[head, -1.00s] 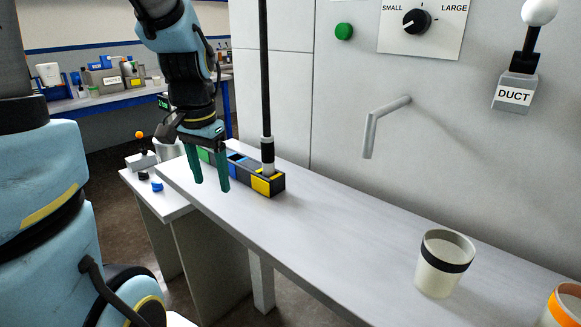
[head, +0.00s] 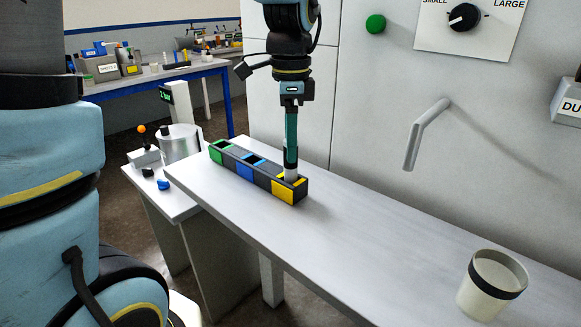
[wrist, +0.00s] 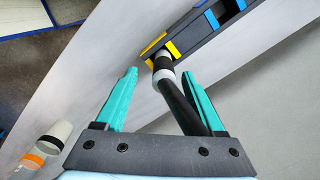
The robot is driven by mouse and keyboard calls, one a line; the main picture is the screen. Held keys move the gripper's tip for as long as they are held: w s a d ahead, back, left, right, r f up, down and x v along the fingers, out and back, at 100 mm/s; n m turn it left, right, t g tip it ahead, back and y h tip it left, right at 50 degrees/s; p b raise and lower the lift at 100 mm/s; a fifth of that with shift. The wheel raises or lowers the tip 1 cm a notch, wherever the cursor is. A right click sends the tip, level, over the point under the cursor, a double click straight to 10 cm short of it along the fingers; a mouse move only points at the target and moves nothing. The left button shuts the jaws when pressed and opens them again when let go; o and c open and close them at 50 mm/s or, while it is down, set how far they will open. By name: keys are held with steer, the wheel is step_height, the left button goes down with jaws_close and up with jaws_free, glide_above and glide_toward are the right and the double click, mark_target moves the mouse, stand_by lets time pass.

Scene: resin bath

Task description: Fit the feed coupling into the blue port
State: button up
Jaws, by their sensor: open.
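The port block (head: 262,183) on the bench has green, blue and yellow sections. The blue port (head: 250,166) is in the middle and looks empty; part of it shows in the wrist view (wrist: 212,18). The feed coupling, with white and black bands (wrist: 163,66), stands in the yellow port (head: 290,192). Its black hose (wrist: 182,112) runs back between my fingers, closer to the right one. In the head view, my gripper (head: 290,160) hides most of the coupling; only a white part low down shows. My gripper is open, its fingertips (wrist: 159,74) on either side of the coupling.
A cup with a black band (head: 490,285) stands at the right of the bench. A bent grey pipe (head: 425,135) sticks out of the wall above the bench. A lower side table at left holds a metal pot (head: 178,144). The bench between block and cup is clear.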

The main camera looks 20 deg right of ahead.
mark_target(291, 169)
steer(key=f, duration=0.1)
steer(key=f+p, duration=0.1)
steer(key=f, duration=0.3)
steer(key=shift+w+d+p, duration=0.1)
steer(key=shift+w+p, duration=0.15)
steer(key=shift+p, duration=0.05)
steer(key=shift+c, duration=0.3)
jaws_close()
